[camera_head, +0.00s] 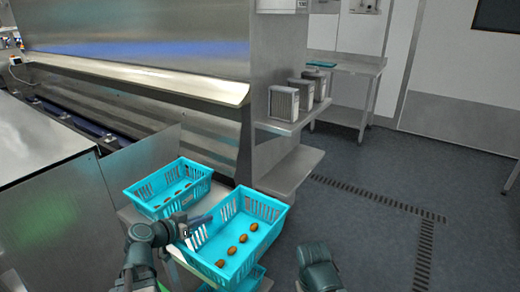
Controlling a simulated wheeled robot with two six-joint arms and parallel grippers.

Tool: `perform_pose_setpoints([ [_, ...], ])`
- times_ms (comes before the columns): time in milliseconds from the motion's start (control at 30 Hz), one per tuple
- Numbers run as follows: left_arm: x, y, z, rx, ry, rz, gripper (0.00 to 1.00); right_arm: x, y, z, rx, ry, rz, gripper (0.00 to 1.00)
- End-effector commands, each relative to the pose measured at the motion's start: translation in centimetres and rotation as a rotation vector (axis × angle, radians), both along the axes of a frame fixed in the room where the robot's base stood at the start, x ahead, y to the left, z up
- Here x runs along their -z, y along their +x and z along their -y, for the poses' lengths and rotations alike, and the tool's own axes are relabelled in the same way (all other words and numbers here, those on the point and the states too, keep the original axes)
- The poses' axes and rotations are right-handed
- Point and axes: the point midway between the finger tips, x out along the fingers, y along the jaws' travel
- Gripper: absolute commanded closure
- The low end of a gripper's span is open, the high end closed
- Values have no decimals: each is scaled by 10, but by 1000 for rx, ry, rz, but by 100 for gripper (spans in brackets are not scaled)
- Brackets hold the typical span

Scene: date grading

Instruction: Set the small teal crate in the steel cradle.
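Two teal slatted crates stand side by side on a steel surface, each with several brown dates on its floor. One crate (134,195) is at the back left; the other (272,207) is nearer and to its right. I cannot tell which one is the small crate. My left gripper (199,220) is at the near crate's left wall, by the rim; its fingers are too small to show whether they are open or closed on the rim. My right arm shows at the bottom right, with no fingers visible. I cannot make out the steel cradle for certain.
Another teal crate (252,281) shows partly below the near crate. A steel bench (40,150) and tall steel panel (140,50) close off the left. Steel shelves (290,172) with grey boxes (284,103) stand behind. The dark floor (370,190) at right is clear.

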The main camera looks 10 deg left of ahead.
Motion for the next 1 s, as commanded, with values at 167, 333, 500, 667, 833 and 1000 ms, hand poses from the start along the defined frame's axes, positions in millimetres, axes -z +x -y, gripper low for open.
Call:
perform_pose_setpoints([
  [167,-36,0,0,0,-3,1,100,-36,0,0,0,0,0,50],
  [333,-67,0,0,0,-3,1,100,-66,0,0,0,0,0,50],
  [500,-78,0,0,0,-3,1,100,-77,0,0,0,0,0,50],
  [667,-75,0,0,0,-3,1,100,-75,0,0,0,0,0,50],
  [833,-75,0,0,0,-3,1,100,-74,0,0,0,0,0,50],
  [1000,-75,0,0,0,-3,1,100,-75,0,0,0,0,0,50],
])
